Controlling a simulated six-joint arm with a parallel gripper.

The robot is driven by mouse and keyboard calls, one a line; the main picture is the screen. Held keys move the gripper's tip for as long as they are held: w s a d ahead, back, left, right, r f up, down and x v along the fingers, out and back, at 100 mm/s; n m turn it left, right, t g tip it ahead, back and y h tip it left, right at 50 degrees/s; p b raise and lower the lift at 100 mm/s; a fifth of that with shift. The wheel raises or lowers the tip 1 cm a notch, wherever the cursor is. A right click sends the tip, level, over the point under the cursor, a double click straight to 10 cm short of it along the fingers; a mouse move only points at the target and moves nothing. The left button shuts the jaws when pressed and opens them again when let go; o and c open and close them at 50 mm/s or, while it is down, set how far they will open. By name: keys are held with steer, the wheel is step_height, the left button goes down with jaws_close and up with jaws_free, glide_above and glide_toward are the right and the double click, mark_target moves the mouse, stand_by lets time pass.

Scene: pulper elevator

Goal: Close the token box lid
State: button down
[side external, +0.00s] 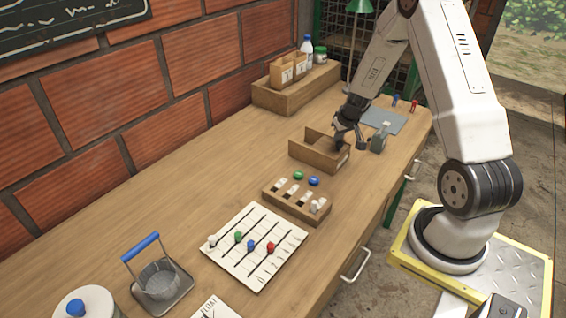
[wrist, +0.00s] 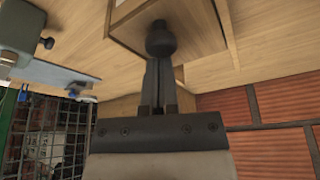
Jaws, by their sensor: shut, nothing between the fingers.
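The wooden token box (side external: 312,156) stands on the bench right of centre in the side view, with a pale label on its right end. A wooden panel (side external: 318,138) stands up at its back, which looks like the raised lid. My gripper (side external: 342,142) is at the box's right end, pointing down. In the wrist view my gripper (wrist: 160,62) is shut and empty, its fingertips close to a dark round knob (wrist: 160,40) in front of a wooden face. I cannot tell whether they touch. The box interior is mostly hidden.
A grey-green device (side external: 378,140) stands just right of the box, near a blue-grey mat (side external: 385,120). A slotted wooden tray (side external: 297,203) lies in front. Bench left of the box is clear.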

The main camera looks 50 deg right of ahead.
mark_target(330, 141)
steer(key=shift+w, duration=0.1)
stand_by(0.4)
steer(key=shift+w+d+r, duration=0.2)
steer(key=shift+w+d, duration=0.25)
steer(key=shift+w, duration=0.35)
steer(key=shift+w+d+r, duration=0.15)
steer(key=shift+w+d, duration=0.25)
steer(key=shift+w, duration=0.35)
steer(key=shift+w+r, duration=0.1)
steer(key=shift+r, duration=0.1)
steer(key=v, duration=0.9)
steer(key=shift+r, duration=0.3)
steer(key=s+a+r+n+y, duration=0.1)
steer(key=a+r+n, duration=0.15)
steer(key=a, duration=1.55)
steer(key=s+a+n+g, duration=0.1)
steer(key=s+a+n, duration=0.2)
steer(key=s+a, duration=0.6)
steer(key=a, duration=0.4)
steer(key=shift+f+y, duration=0.4)
